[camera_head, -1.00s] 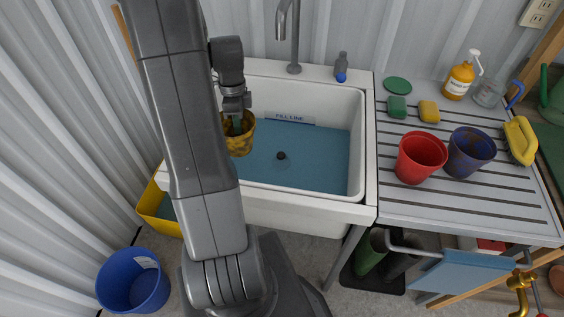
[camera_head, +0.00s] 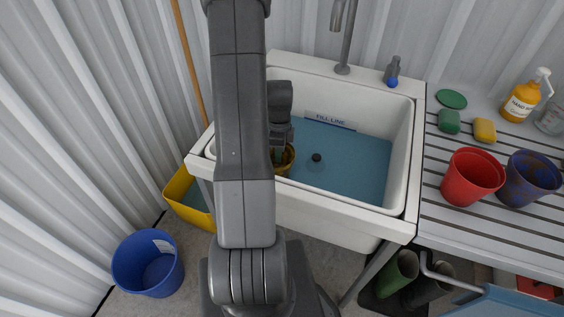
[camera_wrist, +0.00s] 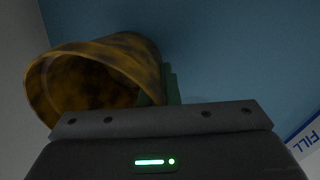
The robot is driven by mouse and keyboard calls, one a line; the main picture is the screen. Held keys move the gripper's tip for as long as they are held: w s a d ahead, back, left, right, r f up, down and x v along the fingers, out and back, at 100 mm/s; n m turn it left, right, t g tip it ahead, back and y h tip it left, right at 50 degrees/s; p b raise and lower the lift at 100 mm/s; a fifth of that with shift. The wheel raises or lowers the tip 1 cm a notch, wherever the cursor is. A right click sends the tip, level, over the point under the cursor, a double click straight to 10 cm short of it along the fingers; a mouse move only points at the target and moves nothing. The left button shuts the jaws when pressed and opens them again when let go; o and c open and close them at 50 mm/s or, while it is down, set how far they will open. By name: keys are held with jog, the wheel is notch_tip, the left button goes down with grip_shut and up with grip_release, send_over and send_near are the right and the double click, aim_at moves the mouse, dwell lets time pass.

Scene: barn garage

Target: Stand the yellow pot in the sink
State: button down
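The yellow pot (camera_head: 288,161), mottled with dark stains, is inside the white sink (camera_head: 408,150), toward its left side. My arm partly hides it in the head view. In the wrist view the pot (camera_wrist: 95,78) lies tilted relative to the camera, its open mouth toward the lower left. My gripper (camera_wrist: 158,90) is at the pot's rim, with one greenish finger inside the mouth and one outside, shut on its wall. I cannot tell whether the pot's base touches the blue sink bottom (camera_head: 350,165).
A red pot (camera_head: 470,180) and a blue pot (camera_head: 530,180) stand on the slatted drainboard (camera_head: 445,230) at right. A yellow bin (camera_head: 185,202) and a blue bucket (camera_head: 145,268) are at left.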

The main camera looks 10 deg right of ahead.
jog(key=shift+f, duration=1.95)
jog(key=shift+f, duration=0.1)
jog(key=c, duration=2.1)
grip_release()
jog(key=shift+f, duration=0.15)
jog(key=o, duration=0.4)
jog(key=r, duration=0.4)
jog(key=w+r, duration=0.1)
jog(key=r, duration=0.7)
jog(key=shift+w+d+r, duration=0.2)
jog(key=shift+w+d, duration=0.1)
